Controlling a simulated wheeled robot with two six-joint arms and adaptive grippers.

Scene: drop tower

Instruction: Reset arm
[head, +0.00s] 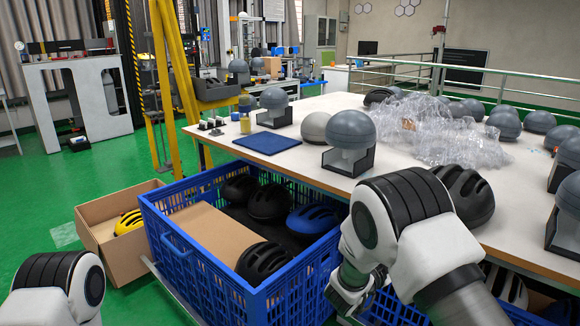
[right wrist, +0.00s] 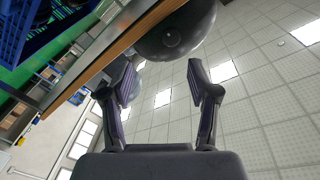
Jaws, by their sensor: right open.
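My right arm reaches in at the lower right of the head view, over the near edge of the white table (head: 330,108) and beside the blue crate (head: 245,297).
The blue crate holds black helmets (head: 262,262), a blue helmet (head: 314,219) and a cardboard piece (head: 212,235). A cardboard box (head: 106,247) with a yellow helmet (head: 129,222) stands left. Grey headforms (head: 350,128) and clear plastic wrap (head: 430,135) crowd the table. Green floor is open at left.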

